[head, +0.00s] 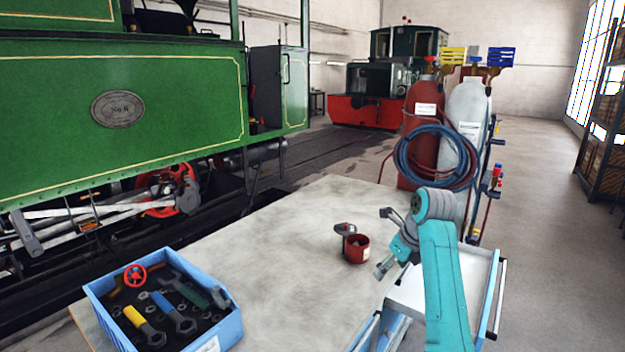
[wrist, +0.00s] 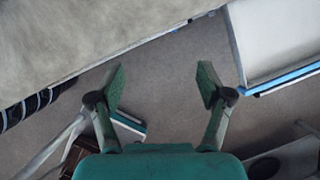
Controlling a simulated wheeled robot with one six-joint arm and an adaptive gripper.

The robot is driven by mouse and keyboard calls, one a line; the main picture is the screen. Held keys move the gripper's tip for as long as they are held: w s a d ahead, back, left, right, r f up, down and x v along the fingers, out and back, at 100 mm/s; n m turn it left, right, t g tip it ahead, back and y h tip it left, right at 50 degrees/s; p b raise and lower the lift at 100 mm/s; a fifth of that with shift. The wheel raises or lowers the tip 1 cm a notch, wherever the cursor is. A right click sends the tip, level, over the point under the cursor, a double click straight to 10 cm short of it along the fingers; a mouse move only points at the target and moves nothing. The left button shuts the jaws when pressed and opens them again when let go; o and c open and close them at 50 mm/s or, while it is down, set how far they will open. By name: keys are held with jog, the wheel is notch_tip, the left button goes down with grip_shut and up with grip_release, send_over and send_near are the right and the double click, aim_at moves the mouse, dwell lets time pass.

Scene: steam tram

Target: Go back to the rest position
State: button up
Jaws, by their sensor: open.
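My gripper (head: 384,241) is at the right edge of the grey worktable (head: 290,235), with its two fingers spread apart. In the wrist view my gripper (wrist: 161,74) is open and empty, with only bare floor between the fingertips. A small red tin (head: 356,249) stands on the table just left of the gripper, apart from it as far as I can tell. A grey round-topped piece (head: 345,230) is at its back left. My teal arm (head: 444,280) reaches up from the bottom right.
A blue crate (head: 222,330) holds several tools and a red handwheel (head: 135,275) at the table's front left. A white tray cart (head: 476,285) stands right of the table. Gas cylinders (head: 466,105) with coiled hoses stand behind. The green locomotive (head: 60,110) is left. The table's middle is clear.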

jog(key=s+a+f+n+t, duration=0.1)
jog(key=s+f+n, duration=0.25)
jog(key=f, duration=0.85)
jog(key=s+f+n+t, duration=0.25)
jog(key=s+f, duration=0.25)
jog(key=f, duration=0.6)
jog(key=s+f+n+t+h, duration=0.1)
jog(key=s+f+n, duration=0.4)
jog(key=s, duration=0.5)
jog(key=s+f+n+t+h, duration=0.1)
jog(key=s+f+n, duration=0.1)
jog(key=s+f, duration=0.65)
jog(key=s+r+n+t, duration=0.15)
jog(key=s+n, duration=0.25)
jog(key=s, duration=0.7)
jog(key=s+r+n+t, duration=0.1)
jog(key=s+r+n, duration=0.25)
jog(key=s, duration=0.75)
jog(key=s+r+n+t, duration=0.2)
jog(key=s+r+n, duration=0.7)
jog(key=s+r, duration=0.6)
jog(key=shift+s+a+r+t, duration=0.2)
jog(key=shift+r+t, duration=0.1)
jog(key=shift+t, duration=0.1)
jog(key=shift+c, duration=0.2)
